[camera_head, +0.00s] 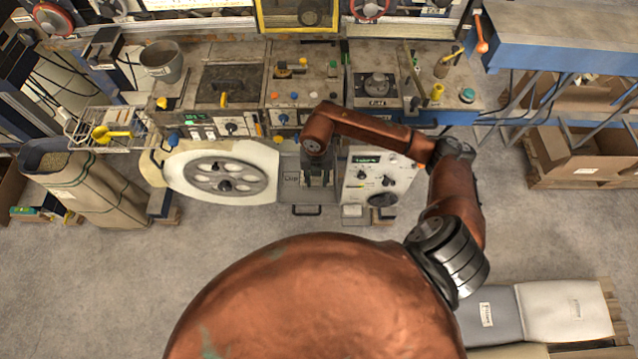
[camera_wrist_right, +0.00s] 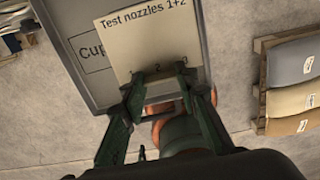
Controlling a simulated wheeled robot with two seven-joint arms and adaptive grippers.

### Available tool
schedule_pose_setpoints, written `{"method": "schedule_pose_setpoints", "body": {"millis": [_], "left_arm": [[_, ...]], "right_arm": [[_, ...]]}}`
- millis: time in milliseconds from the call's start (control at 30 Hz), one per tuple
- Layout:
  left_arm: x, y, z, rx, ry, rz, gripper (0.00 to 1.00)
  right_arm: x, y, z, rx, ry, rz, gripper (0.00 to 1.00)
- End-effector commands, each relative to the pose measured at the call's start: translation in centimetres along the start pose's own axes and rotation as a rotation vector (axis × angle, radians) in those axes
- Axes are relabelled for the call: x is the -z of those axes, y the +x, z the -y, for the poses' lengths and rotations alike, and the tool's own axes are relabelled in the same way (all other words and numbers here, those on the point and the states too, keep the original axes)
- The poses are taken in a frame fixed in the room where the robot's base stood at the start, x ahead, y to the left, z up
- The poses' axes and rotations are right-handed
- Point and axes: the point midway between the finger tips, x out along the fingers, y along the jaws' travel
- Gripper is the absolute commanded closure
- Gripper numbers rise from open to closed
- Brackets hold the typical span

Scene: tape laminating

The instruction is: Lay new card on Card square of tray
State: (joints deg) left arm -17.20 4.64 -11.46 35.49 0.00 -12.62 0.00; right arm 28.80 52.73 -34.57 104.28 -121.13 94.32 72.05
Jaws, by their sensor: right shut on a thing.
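My right gripper (camera_head: 319,178) is over the grey tray (camera_head: 291,192) at the front of the bench. In the right wrist view, the gripper (camera_wrist_right: 160,88) is shut on the near edge of a cream card (camera_wrist_right: 152,40) reading "Test nozzles 1+2". The card lies over the right part of the tray (camera_wrist_right: 61,20), beside a partly covered label that starts "Cup". I cannot tell whether the card touches the tray. No Card square shows; that part of the tray is behind the card. In the head view, the gripper and arm hide the card. My left gripper is not in view.
A white unit with a round reel (camera_head: 222,160) stands close left of the tray. A white control box (camera_head: 378,182) with knobs stands close right. The cluttered bench (camera_head: 320,92) lies behind. Open floor (camera_head: 120,280) is in front. Sacks (camera_head: 560,312) lie at lower right.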

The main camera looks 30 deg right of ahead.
Motion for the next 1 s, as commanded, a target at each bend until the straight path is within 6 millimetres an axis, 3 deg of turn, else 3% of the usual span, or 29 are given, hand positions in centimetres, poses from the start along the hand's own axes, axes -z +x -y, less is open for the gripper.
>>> {"method": "schedule_pose_setpoints", "body": {"millis": [333, 700, 733, 1000], "left_arm": [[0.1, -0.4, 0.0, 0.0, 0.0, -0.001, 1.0], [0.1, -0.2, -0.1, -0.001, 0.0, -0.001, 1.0], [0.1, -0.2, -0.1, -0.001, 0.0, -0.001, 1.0], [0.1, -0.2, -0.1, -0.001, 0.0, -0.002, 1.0]], "right_arm": [[-0.4, 3.7, 0.7, 0.001, 0.001, -0.002, 0.88], [-0.5, 4.4, 0.7, 0.001, -0.001, 0.0, 0.88], [-0.5, 4.4, 0.7, 0.001, -0.001, 0.0, 0.71], [-0.5, 4.3, 0.7, 0.001, -0.001, 0.0, 0.54]]}}
